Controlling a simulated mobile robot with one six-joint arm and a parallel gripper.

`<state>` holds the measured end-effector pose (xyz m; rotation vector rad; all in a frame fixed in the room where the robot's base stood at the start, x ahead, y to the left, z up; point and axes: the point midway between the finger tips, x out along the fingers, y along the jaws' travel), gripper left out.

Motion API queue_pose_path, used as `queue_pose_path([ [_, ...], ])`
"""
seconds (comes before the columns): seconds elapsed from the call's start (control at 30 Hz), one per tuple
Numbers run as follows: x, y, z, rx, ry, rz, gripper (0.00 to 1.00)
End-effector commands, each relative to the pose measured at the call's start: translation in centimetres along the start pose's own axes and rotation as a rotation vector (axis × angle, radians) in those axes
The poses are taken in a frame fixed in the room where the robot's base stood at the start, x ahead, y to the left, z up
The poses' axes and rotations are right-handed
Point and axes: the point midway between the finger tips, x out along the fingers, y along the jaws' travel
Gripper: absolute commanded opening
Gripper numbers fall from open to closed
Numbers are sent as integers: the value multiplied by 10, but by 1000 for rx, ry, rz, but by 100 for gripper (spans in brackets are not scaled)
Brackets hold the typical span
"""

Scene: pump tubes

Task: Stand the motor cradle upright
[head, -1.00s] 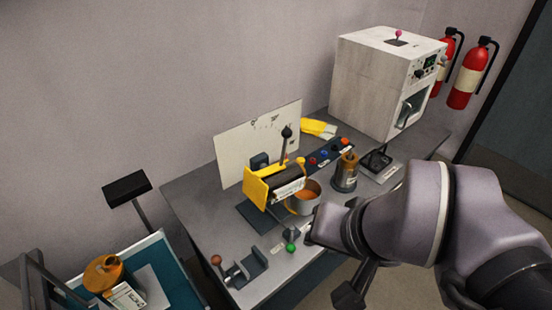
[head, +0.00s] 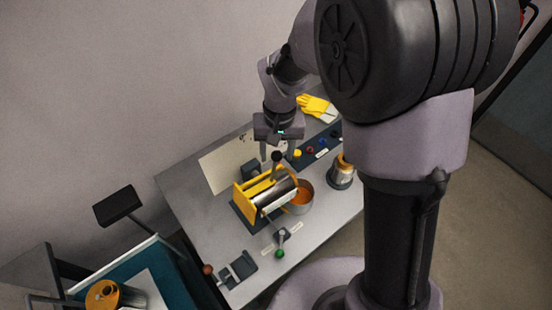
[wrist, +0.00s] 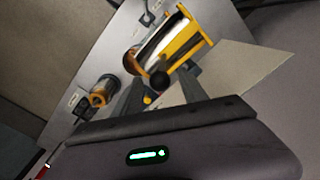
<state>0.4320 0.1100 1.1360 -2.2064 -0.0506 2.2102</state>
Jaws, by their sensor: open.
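The motor cradle (head: 243,199) is a yellow frame around a silver cylinder, lying tilted on a dark base plate on the grey table. A lever with a black ball knob (head: 277,157) rises from it. My gripper (head: 276,151) is open above the cradle, its fingers pointing down, close to the knob. In the wrist view the yellow cradle (wrist: 190,42) lies beyond the fingertips, and the black knob (wrist: 158,80) shows between the two fingers of my gripper (wrist: 157,77). I cannot tell whether a finger touches the knob.
A brass-topped canister (head: 342,172), a button strip (head: 321,150) and yellow gloves (head: 317,107) are to the right. A green-knobbed lever (head: 280,248) and a dark bracket (head: 238,270) are in front.

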Motion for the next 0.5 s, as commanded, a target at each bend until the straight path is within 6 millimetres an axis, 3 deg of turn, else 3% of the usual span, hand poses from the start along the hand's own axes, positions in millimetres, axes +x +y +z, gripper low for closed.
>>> queue_pose_path([
  [0.03,13,0,1,-1,-4,1,50],
  [0.2,39,0,0,0,-1,0,50],
  [0.5,49,0,0,0,1,0,50],
])
